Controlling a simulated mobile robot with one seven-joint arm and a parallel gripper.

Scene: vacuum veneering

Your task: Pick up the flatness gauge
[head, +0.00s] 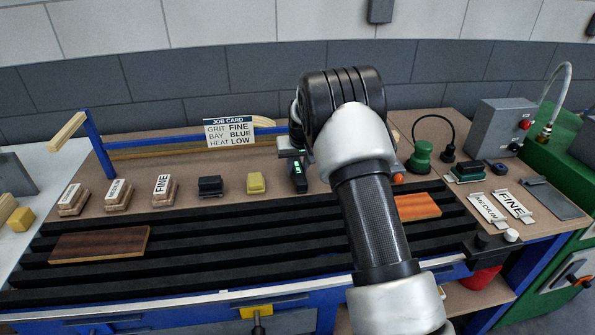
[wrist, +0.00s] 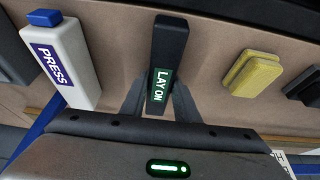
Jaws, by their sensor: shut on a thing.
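The flatness gauge looks to be the slim black bar with a green "LAY ON" label (wrist: 168,45). In the wrist view it stands between the two fingers of my gripper (wrist: 160,103), which is shut on it. In the head view the gauge (head: 299,175) shows just left of my arm, below my gripper (head: 296,160). Its label faces the camera. My wrist hides part of the area behind it. I cannot tell whether its foot touches the brown board.
A white "PRESS" bottle (wrist: 62,65) with a blue cap is left of the gauge in the wrist view. A yellow block (wrist: 252,72) and a black block (head: 210,186) are on its other side. Black slats (head: 230,235) with a dark veneered panel (head: 100,245) lie in front.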

